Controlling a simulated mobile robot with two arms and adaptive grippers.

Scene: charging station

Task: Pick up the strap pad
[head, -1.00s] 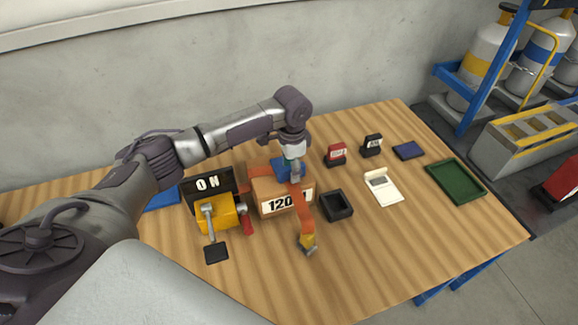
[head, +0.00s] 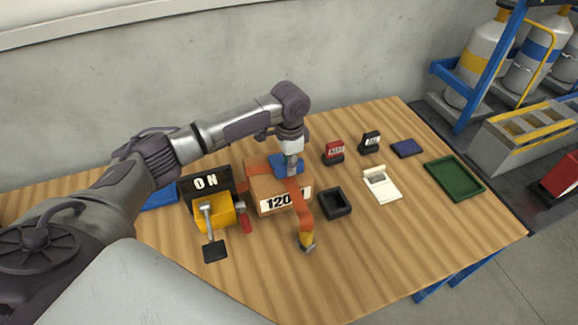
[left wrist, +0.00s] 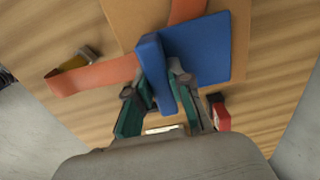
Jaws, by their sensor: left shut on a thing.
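The strap pad is a blue plate with an upright ridge (head: 281,170), at the top of a cardboard box (head: 264,188) marked 120. In the left wrist view the strap pad (left wrist: 205,50) lies across the orange strap (left wrist: 95,76). My left gripper (head: 291,172) is above the box, pointing down. In the left wrist view my left gripper's green fingers (left wrist: 163,95) are shut on the pad's blue ridge, one on each side. Whether the pad is clear of the box cannot be told. My right gripper is not in view.
The strap's free end (head: 307,241) hangs at the box's front. Left of the box stand a yellow device (head: 214,212) with a lever and an ON sign (head: 206,183). A black open tray (head: 335,204) is close at the right. The table's front right is clear.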

